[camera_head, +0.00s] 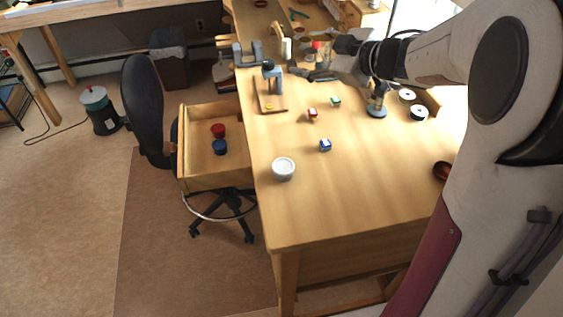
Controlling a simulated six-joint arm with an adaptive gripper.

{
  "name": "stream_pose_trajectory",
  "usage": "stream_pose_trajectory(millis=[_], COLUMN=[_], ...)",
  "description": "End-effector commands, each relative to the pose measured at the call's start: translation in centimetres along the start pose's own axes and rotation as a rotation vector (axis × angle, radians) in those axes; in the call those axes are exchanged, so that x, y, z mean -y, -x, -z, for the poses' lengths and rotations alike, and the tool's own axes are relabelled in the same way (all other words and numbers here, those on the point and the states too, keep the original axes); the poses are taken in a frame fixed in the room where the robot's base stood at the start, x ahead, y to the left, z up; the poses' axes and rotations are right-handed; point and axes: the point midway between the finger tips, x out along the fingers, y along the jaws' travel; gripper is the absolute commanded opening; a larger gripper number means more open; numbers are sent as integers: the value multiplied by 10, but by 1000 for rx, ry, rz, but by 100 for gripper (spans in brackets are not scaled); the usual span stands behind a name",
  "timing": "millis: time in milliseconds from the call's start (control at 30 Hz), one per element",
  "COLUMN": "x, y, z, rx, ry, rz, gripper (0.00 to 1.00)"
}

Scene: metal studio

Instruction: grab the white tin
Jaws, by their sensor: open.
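The white tin (284,169) is a small round tin with a pale lid. It stands upright on the wooden table (330,210), near the table's left edge and beside the open drawer. My gripper (322,62) is at the far part of the table, pointing left, well behind and to the right of the white tin. It is open and apart from the tin. Its fingers are small and dark in this view, and nothing can be seen between them.
A blue box (325,145), a red box (312,113) and a green box (336,101) stand behind the tin. The open drawer (213,182) holds a red tin (218,130) and a blue tin (220,147). A dark red bowl (441,170) sits right. The table's front is clear.

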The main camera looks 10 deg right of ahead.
Motion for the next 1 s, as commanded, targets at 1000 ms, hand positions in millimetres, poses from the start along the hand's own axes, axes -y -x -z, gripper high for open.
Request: stream_pose_trajectory(millis=[1000], x=[174], y=[67], z=[-100], rx=[-313], ry=[-190], rz=[939], gripper=[57])
